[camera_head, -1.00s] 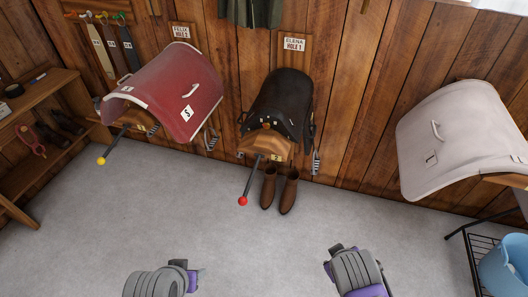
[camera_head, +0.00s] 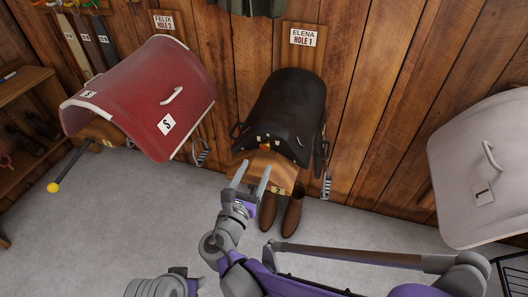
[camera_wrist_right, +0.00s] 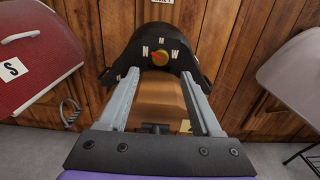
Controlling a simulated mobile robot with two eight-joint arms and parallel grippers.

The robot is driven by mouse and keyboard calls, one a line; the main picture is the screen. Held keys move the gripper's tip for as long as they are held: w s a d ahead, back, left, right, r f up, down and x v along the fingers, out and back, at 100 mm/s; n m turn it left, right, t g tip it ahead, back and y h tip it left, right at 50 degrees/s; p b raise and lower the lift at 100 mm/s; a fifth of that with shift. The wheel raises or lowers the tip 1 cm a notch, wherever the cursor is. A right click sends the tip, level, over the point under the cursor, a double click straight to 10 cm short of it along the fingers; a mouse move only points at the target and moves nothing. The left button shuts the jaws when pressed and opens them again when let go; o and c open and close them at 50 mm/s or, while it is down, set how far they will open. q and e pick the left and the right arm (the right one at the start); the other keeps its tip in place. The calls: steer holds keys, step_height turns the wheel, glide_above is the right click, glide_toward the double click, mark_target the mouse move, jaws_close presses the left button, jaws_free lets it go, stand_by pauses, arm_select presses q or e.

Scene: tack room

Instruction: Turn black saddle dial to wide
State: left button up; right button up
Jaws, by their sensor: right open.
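The black saddle (camera_head: 287,105) sits on a wooden rack on the plank wall, below the "ELENA HOLE 1" sign. Its small red-and-yellow dial (camera_wrist_right: 160,58) is on the front of the saddle, with N at left, M on top and W at right. I cannot tell which letter the dial points to. In the head view the dial (camera_head: 266,147) is tiny. My right gripper (camera_head: 254,170) is open and empty in front of the rack, its fingers pointing toward the saddle, apart from the dial. Only part of my left arm shows at the bottom; its gripper is out of view.
A red saddle (camera_head: 150,95) hangs at left, with a yellow-knobbed rod below it. A pale saddle (camera_head: 490,165) is at right. Brown boots (camera_head: 291,212) stand under the black saddle. A wooden shelf (camera_head: 25,115) is at far left. Grey floor is open at lower left.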

mark_target(265, 149)
steer(key=x, duration=0.8)
steer(key=shift+f, duration=0.1)
steer(key=shift+c, duration=0.3)
jaws_close()
